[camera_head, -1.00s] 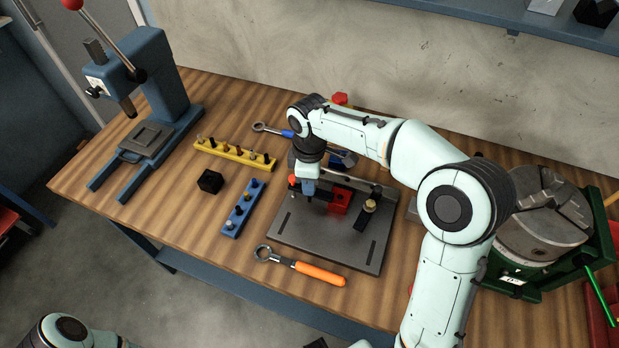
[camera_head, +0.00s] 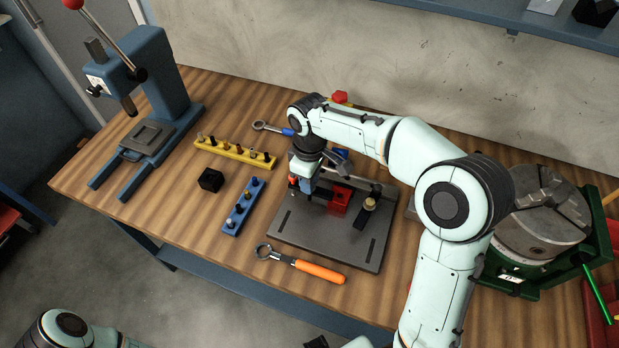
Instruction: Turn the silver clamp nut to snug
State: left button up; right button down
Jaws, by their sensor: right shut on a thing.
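My right gripper (camera_head: 304,188) points down over the left part of the dark grey fixture plate (camera_head: 325,241). It is shut at the left clamp position, left of the red block (camera_head: 340,200). The silver clamp nut is not clearly visible; the fingers hide that spot, and the grip appears to be on it. A second clamp, a black strap (camera_head: 361,218) with a brass-coloured nut (camera_head: 370,204), stands right of the red block. My left gripper is out of view; only part of my left arm shows at the bottom left.
An orange-handled ring wrench (camera_head: 318,271) lies at the plate's front edge. A blue press (camera_head: 160,90) stands far left, a chuck (camera_head: 540,215) in a green frame far right.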

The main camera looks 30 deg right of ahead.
jog(key=shift+r, duration=0.1)
jog(key=c, duration=1.2)
grip_release()
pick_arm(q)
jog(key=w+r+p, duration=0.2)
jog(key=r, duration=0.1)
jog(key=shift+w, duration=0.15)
pick_arm(e)
notch_tip(320, 180, up, 13)
jog(key=shift+r, duration=0.2)
